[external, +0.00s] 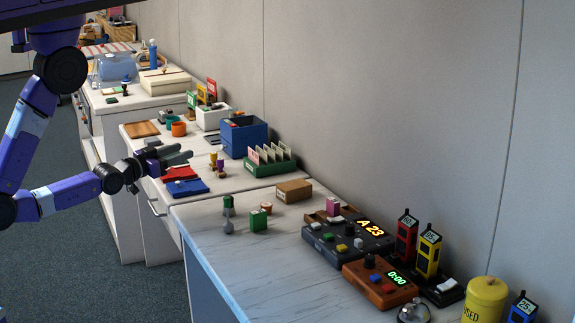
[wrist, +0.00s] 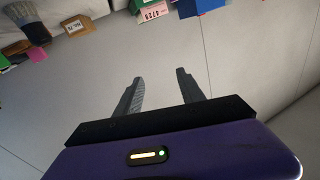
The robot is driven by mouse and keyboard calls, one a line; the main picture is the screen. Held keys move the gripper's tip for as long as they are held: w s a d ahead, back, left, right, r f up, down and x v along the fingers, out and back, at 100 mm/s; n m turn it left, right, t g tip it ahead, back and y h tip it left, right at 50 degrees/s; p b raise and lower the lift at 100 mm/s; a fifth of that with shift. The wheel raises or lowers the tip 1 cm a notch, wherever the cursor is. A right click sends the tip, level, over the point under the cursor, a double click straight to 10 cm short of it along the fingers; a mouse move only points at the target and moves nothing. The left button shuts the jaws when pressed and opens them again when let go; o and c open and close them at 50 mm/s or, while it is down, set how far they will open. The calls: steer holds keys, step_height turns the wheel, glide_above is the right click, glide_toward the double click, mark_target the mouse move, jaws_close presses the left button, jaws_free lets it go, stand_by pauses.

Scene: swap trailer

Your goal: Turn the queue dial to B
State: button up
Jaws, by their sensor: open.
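A dark queue box (external: 318,248) stands on the near counter in the external view, its lit display (external: 371,228) reading "A 23". A small black knob (external: 348,230) on its top looks like the dial; its letter setting is too small to read. The queue box is not recognizable in the wrist view.
A wooden timer box (external: 362,283) with its own knob and "0:00" display stands in front of the queue box. Red and yellow walkie-talkies (external: 428,254) stand beside them. The near counter's front is clear.

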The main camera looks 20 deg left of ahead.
steer(key=w+d+r+m+g+h, duration=0.15)
steer(key=w+d, duration=0.25)
steer(key=d, duration=0.7)
steer(key=w+d+m+g+h, duration=0.1)
steer(key=w+d+m+g, duration=0.15)
steer(key=d, duration=0.75)
steer(key=w+d+r+m+g+h, duration=0.1)
steer(key=w+d, duration=0.3)
steer(key=d, duration=0.7)
steer(key=s+d+r+m+g+p, duration=0.1)
steer(key=s+d+g, duration=0.15)
steer(key=d, duration=0.65)
steer(key=s+d+r+m+g, duration=0.1)
steer(key=s+d+r+g, duration=0.15)
steer(key=d, duration=0.55)
steer(key=m+g+y, duration=0.5)
steer(key=g+y, duration=0.2)
glide_above(349, 225)
steer(key=a, duration=0.3)
step_height(349, 225, down, 8)
steer(key=x, duration=0.7)
steer(key=shift+w+f, duration=0.1)
steer(key=shift+f, duration=0.2)
jaws_close()
